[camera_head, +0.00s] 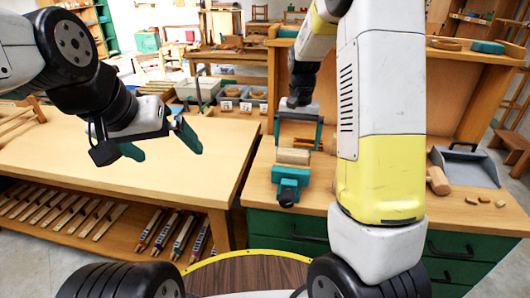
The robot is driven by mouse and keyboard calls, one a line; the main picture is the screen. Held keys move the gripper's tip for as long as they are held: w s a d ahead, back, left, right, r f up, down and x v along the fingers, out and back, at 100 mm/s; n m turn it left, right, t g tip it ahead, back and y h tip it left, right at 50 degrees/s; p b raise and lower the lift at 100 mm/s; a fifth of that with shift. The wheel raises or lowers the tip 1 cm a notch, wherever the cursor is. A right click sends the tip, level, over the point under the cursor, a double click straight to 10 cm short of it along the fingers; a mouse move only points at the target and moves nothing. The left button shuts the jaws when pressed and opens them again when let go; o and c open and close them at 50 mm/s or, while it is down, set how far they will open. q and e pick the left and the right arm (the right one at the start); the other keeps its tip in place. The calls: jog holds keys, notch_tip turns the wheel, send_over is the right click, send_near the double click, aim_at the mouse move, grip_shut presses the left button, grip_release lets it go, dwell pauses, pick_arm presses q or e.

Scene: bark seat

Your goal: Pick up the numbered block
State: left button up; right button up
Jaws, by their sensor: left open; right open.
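No number is legible on any block in the head view, so I cannot tell which piece is the numbered block. A pale wooden piece (293,156) sits at the teal vise (288,181) on the right-hand bench. My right gripper (298,133) points down just behind and above this piece, with its teal fingers apart. Whether it touches the piece is unclear. My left gripper (160,146) is open and empty above the left table (60,150), its teal fingers wide apart.
A grey dustpan (466,166), a wooden mallet head (438,180) and several small wood bits (486,199) lie on the right bench. Grey bins (197,91) stand behind the left table. My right arm hides part of the bench. The left tabletop is mostly clear.

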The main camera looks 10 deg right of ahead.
aim_at(292, 160)
jog(key=f, duration=0.4)
jog(key=a+f, duration=0.1)
jog(key=f, duration=0.2)
jog(key=shift+w+f, duration=0.1)
jog(key=shift+d+f, duration=0.1)
jog(key=shift+f, duration=0.45)
jog(key=c, duration=1.3)
